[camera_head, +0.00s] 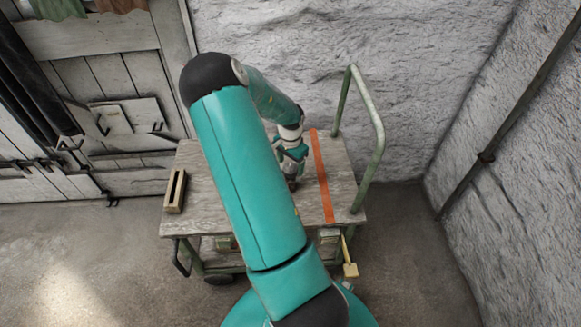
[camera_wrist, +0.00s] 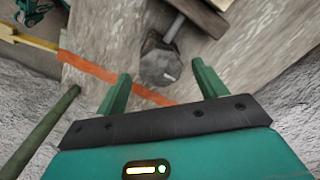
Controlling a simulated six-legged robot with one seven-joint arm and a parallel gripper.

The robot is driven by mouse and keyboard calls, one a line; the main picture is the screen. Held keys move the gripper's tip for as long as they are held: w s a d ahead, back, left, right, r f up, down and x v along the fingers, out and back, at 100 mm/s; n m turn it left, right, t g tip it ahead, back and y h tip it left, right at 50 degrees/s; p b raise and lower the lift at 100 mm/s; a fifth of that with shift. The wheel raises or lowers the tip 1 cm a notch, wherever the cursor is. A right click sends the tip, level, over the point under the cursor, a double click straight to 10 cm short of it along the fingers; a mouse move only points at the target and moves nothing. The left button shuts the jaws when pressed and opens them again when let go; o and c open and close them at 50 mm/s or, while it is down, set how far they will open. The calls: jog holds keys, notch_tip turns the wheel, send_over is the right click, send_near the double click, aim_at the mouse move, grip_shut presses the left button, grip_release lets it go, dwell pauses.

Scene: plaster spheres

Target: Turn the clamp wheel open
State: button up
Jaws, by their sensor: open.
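In the wrist view, a grey faceted knob (camera_wrist: 160,65) with a short bar (camera_wrist: 174,28) behind it shows between my fingertips; it may be the clamp wheel, but I cannot tell for sure. My gripper (camera_wrist: 161,71) has its two green fingers spread, one on each side of the knob in the picture. I see no contact, and the gap in depth is unclear. In the head view, my gripper (camera_head: 291,179) points down over the cart top, left of the orange strap. My arm hides part of the cart, and the knob is not clear there.
The wooden cart top (camera_head: 225,158) has an orange strap (camera_head: 322,178) and a green rail (camera_head: 375,150) on its right. A slotted wooden block (camera_head: 175,191) is at its left edge. A yellow-handled tool (camera_head: 350,268) hangs low in front. Rough walls stand behind and right.

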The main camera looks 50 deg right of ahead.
jog(key=shift+f, duration=1.15)
jog(key=shift+c, duration=0.2)
jog(key=c, duration=0.9)
